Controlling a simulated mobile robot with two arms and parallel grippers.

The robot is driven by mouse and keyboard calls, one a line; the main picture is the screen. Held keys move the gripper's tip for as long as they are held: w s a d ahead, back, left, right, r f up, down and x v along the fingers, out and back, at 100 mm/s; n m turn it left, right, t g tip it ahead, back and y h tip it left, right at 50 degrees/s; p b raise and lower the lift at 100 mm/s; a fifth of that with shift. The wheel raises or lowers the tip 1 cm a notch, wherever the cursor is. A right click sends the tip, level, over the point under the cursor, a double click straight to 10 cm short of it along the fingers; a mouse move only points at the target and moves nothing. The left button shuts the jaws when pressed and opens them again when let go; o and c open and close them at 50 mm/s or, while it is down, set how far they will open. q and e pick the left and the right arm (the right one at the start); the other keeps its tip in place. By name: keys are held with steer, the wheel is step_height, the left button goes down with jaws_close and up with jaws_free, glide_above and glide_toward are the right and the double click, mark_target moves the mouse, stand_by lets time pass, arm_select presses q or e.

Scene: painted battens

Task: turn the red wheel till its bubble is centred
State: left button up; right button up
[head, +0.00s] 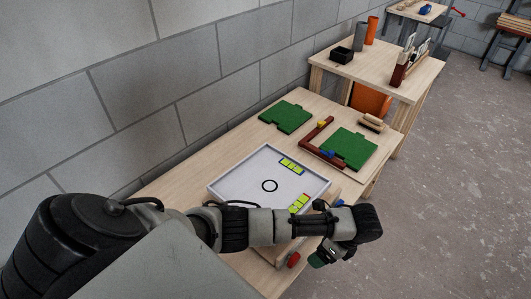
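The red wheel (293,260) is at the near edge of a tilting white tray (240,178), just below my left forearm. The tray has a black ring (269,186) in its middle. A yellow-green vial (292,166) lies on its far side, and another yellow-green vial (299,203) lies on its near right side. Their bubbles are too small to read. A blue wheel (340,203) shows partly behind my arm. My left gripper (322,258) hangs to the right of the red wheel, apart from it. Its finger opening cannot be made out. My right gripper is out of view.
Green boards (286,117) and (350,147) and a brown L-shaped batten frame (312,146) lie farther along the bench (165,183). A second table (395,75) with cylinders and a black box stands beyond. Open floor (440,200) lies to the right.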

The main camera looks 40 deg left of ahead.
mark_target(297, 260)
arm_select(q)
steer(key=shift+m+y, duration=0.4)
steer(key=shift+m, duration=0.1)
steer(key=x, duration=0.5)
steer(key=s+a+x, duration=0.1)
steer(key=x, duration=0.2)
steer(key=shift+a+r+b, duration=0.2)
steer(key=shift+b, duration=0.1)
steer(key=shift+s+a+f, duration=0.1)
steer(key=shift+a+f, duration=0.05)
steer(key=shift+f, duration=0.25)
steer(key=c, duration=0.9)
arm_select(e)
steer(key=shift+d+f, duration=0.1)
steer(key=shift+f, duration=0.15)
